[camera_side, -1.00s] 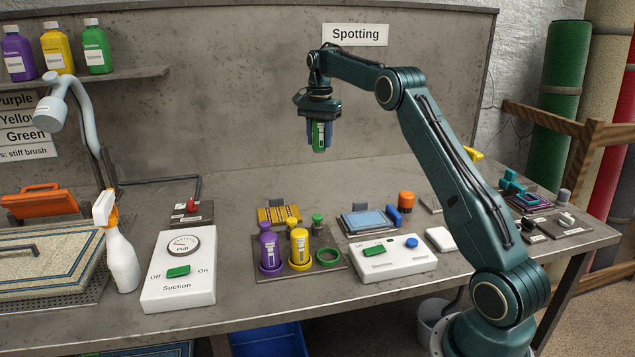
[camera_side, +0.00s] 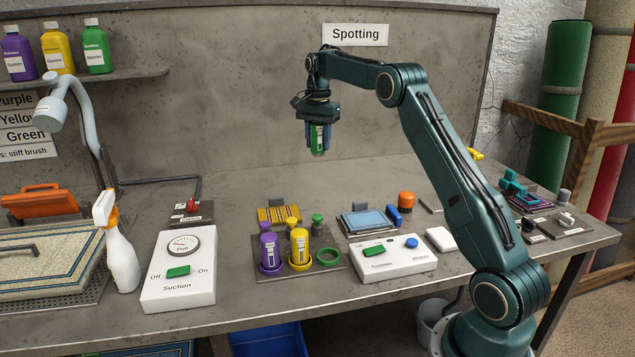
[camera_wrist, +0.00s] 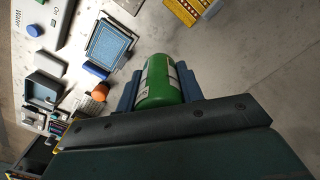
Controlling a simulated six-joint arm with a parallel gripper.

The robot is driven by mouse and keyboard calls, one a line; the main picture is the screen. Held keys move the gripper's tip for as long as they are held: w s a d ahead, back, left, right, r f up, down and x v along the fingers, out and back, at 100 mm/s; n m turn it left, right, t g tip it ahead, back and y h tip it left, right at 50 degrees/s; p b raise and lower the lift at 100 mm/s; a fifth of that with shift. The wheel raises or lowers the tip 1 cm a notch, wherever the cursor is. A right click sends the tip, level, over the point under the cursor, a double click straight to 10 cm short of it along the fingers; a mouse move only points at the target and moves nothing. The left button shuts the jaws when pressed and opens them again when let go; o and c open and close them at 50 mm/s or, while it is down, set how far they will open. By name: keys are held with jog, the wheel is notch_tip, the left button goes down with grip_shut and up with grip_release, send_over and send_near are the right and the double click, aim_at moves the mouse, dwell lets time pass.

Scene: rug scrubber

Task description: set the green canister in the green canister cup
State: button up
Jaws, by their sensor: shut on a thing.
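My gripper (camera_side: 318,139) is shut on the green canister (camera_side: 317,143) and holds it in the air, well above the bench. The canister hangs roughly upright between the blue fingers; in the wrist view the green canister (camera_wrist: 160,80) shows with its white label. The green canister cup (camera_side: 328,257) is an empty green ring on a grey tray (camera_side: 305,273). The canister is above and behind the cup in the side view. The cup cannot be seen in the wrist view.
On the same tray, a purple canister (camera_side: 267,246) and a yellow canister (camera_side: 299,245) stand in their cups. A small green-topped object (camera_side: 318,222) stands behind the green cup. A white control box (camera_side: 393,259) is just right, a suction box (camera_side: 179,270) left.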

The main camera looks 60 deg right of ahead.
jog(key=s+a+f, duration=0.5)
jog(key=s+a, duration=0.2)
jog(key=a, duration=0.2)
jog(key=s+a+f, duration=0.6)
jog(key=a, duration=0.3)
jog(key=shift+s+f, duration=0.3)
jog(key=shift+s, duration=0.05)
jog(key=shift+f, duration=0.1)
jog(key=shift+d+f, duration=0.1)
jog(key=shift+f, duration=2.6)
jog(key=shift+f, duration=0.6)
jog(key=o, duration=1)
